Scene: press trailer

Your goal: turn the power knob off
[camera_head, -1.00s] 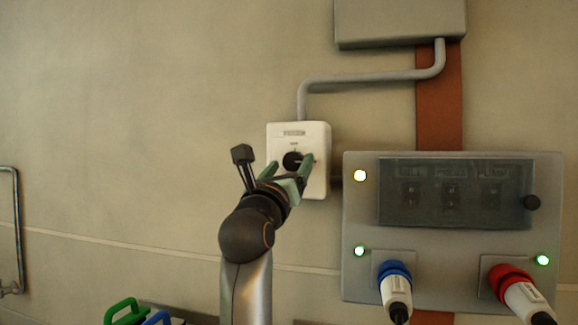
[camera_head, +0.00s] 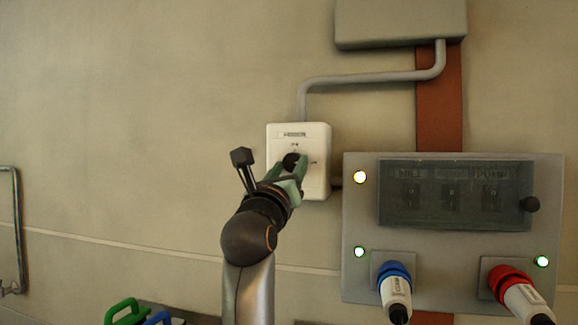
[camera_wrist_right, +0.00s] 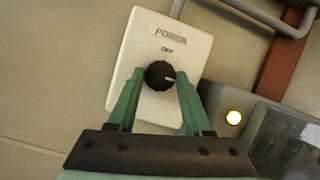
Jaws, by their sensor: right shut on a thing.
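The power knob (camera_head: 291,160) is round and black, on a white switch box (camera_head: 314,141) mounted on the wall. The fingers partly hide the knob in the head view. My left gripper is not in view.
A grey panel (camera_head: 360,215) with lit lamps, a dark window, a blue plug (camera_head: 395,278) and a red plug (camera_head: 514,284) is close on the right. A grey conduit (camera_head: 370,78) runs above the box.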

